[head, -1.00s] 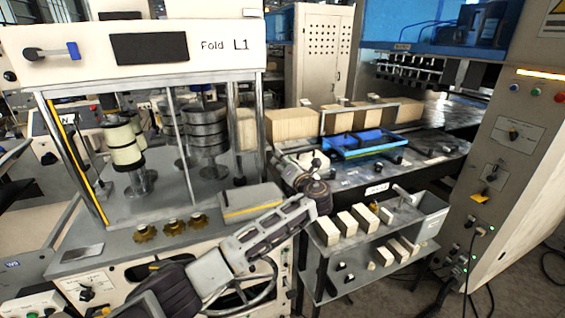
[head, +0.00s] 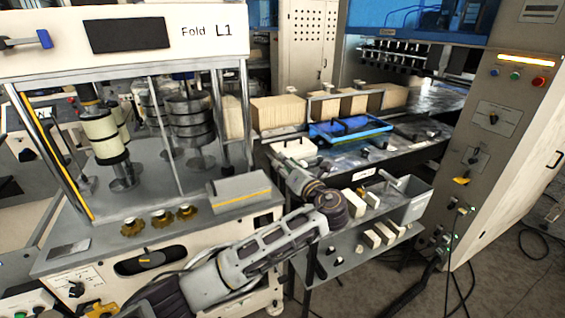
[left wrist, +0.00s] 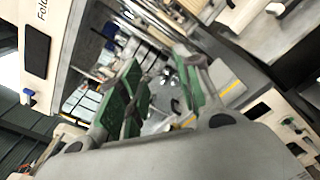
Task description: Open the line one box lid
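The machine labelled Fold L1 (head: 205,32) stands at the left. A grey box with a sloped top and a yellow stripe (head: 238,187) sits at the right front of its deck, and its lid looks shut. This box also shows in the left wrist view (left wrist: 226,76), beyond the right finger. My left gripper (head: 277,160) is small and partly hidden by its wrist, just beyond and right of the box. In the left wrist view its green-padded fingers (left wrist: 158,66) are apart with nothing between them. My right gripper is not in view.
Brass knobs (head: 160,218) stand on the deck left of the box. A blue tray (head: 350,132) and a white container (head: 294,148) are on the bench behind my arm. A cart with white blocks (head: 378,234) is at the right, before a control cabinet (head: 500,130).

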